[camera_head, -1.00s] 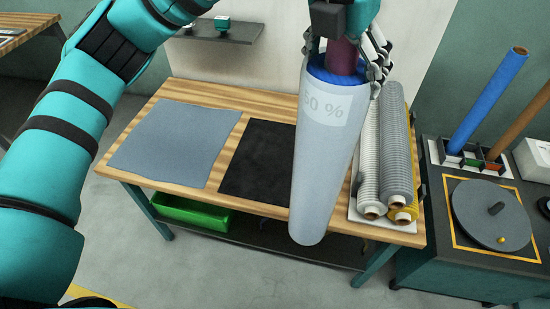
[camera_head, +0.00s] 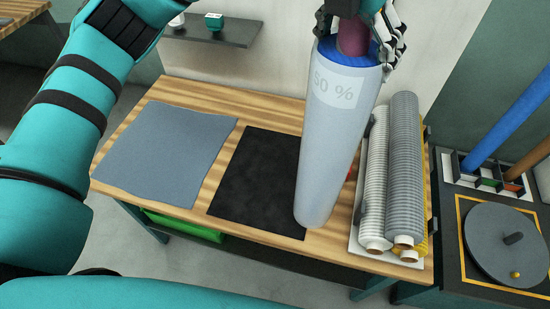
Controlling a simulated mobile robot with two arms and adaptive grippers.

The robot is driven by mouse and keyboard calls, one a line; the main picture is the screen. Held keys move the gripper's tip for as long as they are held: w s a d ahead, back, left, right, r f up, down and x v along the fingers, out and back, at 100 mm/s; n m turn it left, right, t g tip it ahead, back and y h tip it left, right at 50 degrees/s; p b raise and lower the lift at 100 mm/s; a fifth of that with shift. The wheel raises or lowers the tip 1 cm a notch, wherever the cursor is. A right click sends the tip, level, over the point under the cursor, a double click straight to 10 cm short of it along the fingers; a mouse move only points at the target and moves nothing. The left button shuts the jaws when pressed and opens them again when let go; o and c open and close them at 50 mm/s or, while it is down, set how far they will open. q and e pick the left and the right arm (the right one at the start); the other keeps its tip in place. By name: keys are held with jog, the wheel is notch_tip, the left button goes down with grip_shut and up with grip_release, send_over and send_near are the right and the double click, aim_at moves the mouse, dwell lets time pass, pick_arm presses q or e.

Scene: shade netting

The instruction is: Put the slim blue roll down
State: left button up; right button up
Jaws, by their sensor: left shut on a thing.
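My left gripper (camera_head: 362,30) is at the top, partly cut off by the frame. It is shut on the upper end of a large pale grey-blue roll (camera_head: 338,140) marked "50 %". The roll's top end is blue, with a maroon core in it. The roll hangs tilted, its lower end over the table by the right edge of the black mat; I cannot tell whether it touches. A slim blue roll (camera_head: 510,115) stands slanted in a divided rack (camera_head: 450,165) at the right, apart from my gripper. My right gripper is not in view.
The wooden table (camera_head: 270,112) carries a grey sheet (camera_head: 165,150), a black mat (camera_head: 255,185) and a white tray (camera_head: 358,235) of ribbed rolls (camera_head: 403,165). A dark turntable (camera_head: 500,240) is at the right. A shelf (camera_head: 222,33) hangs behind.

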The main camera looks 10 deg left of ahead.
aim_at(329, 37)
pick_arm(q)
jog(key=shift+w+r, duration=0.15)
jog(key=shift+w, duration=0.05)
jog(key=shift+s+a+r, duration=0.1)
jog(key=shift+s+a, duration=0.05)
jog(key=shift+a, duration=0.05)
jog(key=a+p, duration=0.1)
jog(key=a, duration=0.2)
jog(key=shift+w+a+p, duration=0.25)
jog(key=shift+w+p, duration=0.15)
jog(key=w+a+f+p, duration=0.2)
jog(key=a+p, duration=0.1)
jog(key=a, duration=0.2)
jog(key=w+a+f+p, duration=0.2)
jog(key=a+f+p, duration=0.1)
jog(key=a, duration=0.3)
jog(key=shift+w, duration=0.25)
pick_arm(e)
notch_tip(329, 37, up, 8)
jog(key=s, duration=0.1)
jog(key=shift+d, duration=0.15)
pick_arm(q)
jog(key=shift+f, duration=0.1)
